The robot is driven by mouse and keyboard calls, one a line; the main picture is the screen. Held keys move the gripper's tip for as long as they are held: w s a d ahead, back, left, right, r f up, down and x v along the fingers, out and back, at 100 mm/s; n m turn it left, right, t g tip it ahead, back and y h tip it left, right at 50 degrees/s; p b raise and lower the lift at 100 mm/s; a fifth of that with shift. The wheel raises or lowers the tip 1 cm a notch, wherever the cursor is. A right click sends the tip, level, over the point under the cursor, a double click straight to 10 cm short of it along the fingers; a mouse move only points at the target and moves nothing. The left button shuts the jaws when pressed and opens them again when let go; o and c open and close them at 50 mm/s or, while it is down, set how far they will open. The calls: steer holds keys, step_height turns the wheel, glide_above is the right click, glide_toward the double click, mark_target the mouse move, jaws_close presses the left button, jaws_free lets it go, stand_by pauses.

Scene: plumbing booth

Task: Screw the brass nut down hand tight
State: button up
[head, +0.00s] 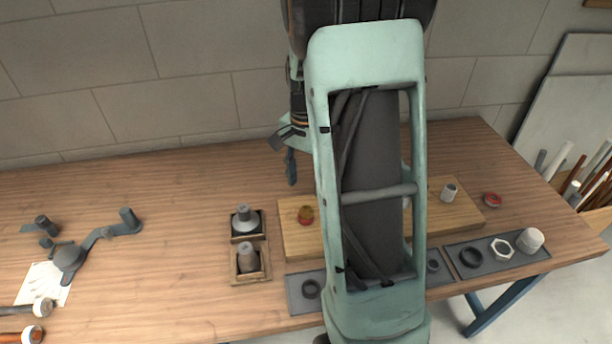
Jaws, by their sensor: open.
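A small brass-and-red fitting (305,215) stands near the left end of the wooden board (290,243). It looks like the brass nut on its seat, but it is too small to tell how the nut sits or whether it is level. My gripper (290,160) is behind and left of my pale green arm, above the table and up-left of the fitting, apart from it. A dark finger points down; the rest of the gripper is partly hidden by my arm. It is open, and I see nothing held in it. My arm also hides the middle of the board.
Two small wooden trays (265,271) with grey cone-like parts stand left of the board. Grey mats (534,257) in front hold dark rings, a pale hex nut (502,248) and a white cap (530,240). A grey fitting (449,193) and red ring (491,199) are at right. Centre-left table is clear.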

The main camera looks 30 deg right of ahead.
mark_target(306, 208)
step_height(306, 208, down, 9)
steer(key=m, duration=0.3)
steer(key=shift+s+p, duration=0.1)
steer(key=shift+p, duration=0.3)
stand_by(0.3)
steer(key=c, duration=1.2)
steer(key=m, duration=0.3)
steer(key=shift+a+p, duration=0.1)
steer(key=shift+p, duration=0.25)
steer(key=shift+c, duration=0.2)
steer(key=shift+f+m+p, duration=0.1)
steer(key=shift+m+p, duration=0.4)
steer(key=shift+m, duration=1.1)
steer(key=o, duration=1.2)
